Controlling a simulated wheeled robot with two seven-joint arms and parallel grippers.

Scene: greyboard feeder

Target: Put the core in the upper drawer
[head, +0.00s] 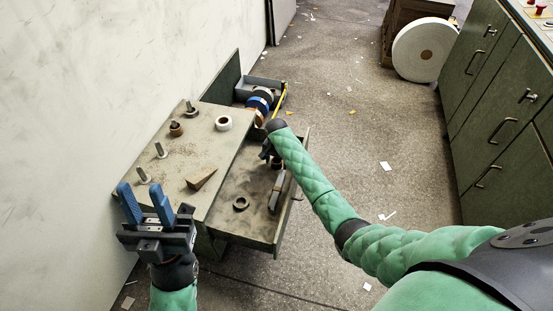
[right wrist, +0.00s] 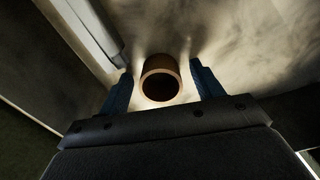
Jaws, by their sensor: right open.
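A brown tube-shaped core (right wrist: 161,78) stands on the drawer floor in the right wrist view, its open end facing the camera. My right gripper (right wrist: 160,73) is open, with one blue finger on each side of the core and gaps between. My left gripper (head: 143,196) is open and empty at the bench's near left corner.
The bench top (head: 200,160) holds several pegs, a brown ring (head: 176,129), a white roll (head: 223,123) and a wedge (head: 201,179). The drawer also holds a grey ring (head: 241,202) and a grey tool (head: 278,191). A grey tray (head: 262,84) with tape rolls is behind.

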